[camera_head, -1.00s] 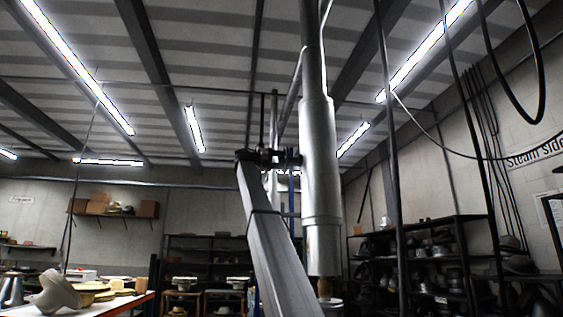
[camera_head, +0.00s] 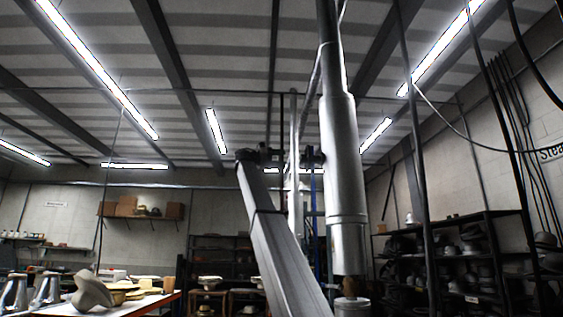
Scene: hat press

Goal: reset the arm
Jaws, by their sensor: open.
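A long grey square beam (camera_head: 277,250), which looks like part of my own arm, slants up from the bottom edge to a dark end near the middle of the head view. I cannot make out my gripper or its fingers in this view. Dark fittings (camera_head: 300,156) show between the beam's end and the cylinder. I cannot tell whether the beam touches them.
A worktable (camera_head: 163,303) at lower left holds hat shapes, metal cones (camera_head: 47,288) and a pale curved block (camera_head: 91,292). Dark shelves (camera_head: 462,250) stand along the right wall. Hoses and cables hang at right. Ceiling lights run above.

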